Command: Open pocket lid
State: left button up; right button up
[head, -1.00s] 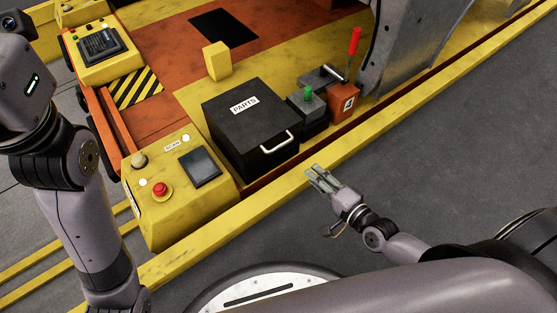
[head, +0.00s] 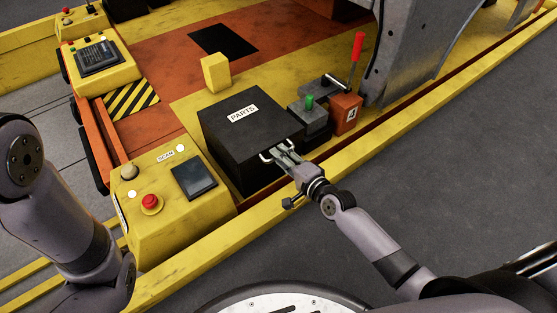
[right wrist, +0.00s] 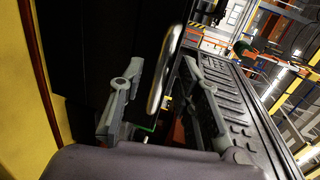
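The black box (head: 238,155) labelled PARTS stands on the yellow deck in the head view, its lid (head: 225,122) shut. A silver handle (head: 265,156) sits on its front; it also shows in the right wrist view (right wrist: 163,75). My right gripper (head: 279,153) is at the handle. In the right wrist view its two fingers (right wrist: 160,90) are spread on either side of the handle, with gaps, so it is open around the handle. My left arm shows at the left edge of the head view, but its gripper is out of view.
A yellow scan console (head: 178,200) with a red button and dark screen stands left of the box. A small yellow block (head: 215,73) is behind it. A green-knobbed grey unit (head: 309,120) and an orange red-handled lever unit (head: 346,112) stand right. Grey floor at right is clear.

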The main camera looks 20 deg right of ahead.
jog(key=shift+x, duration=1)
grip_shut()
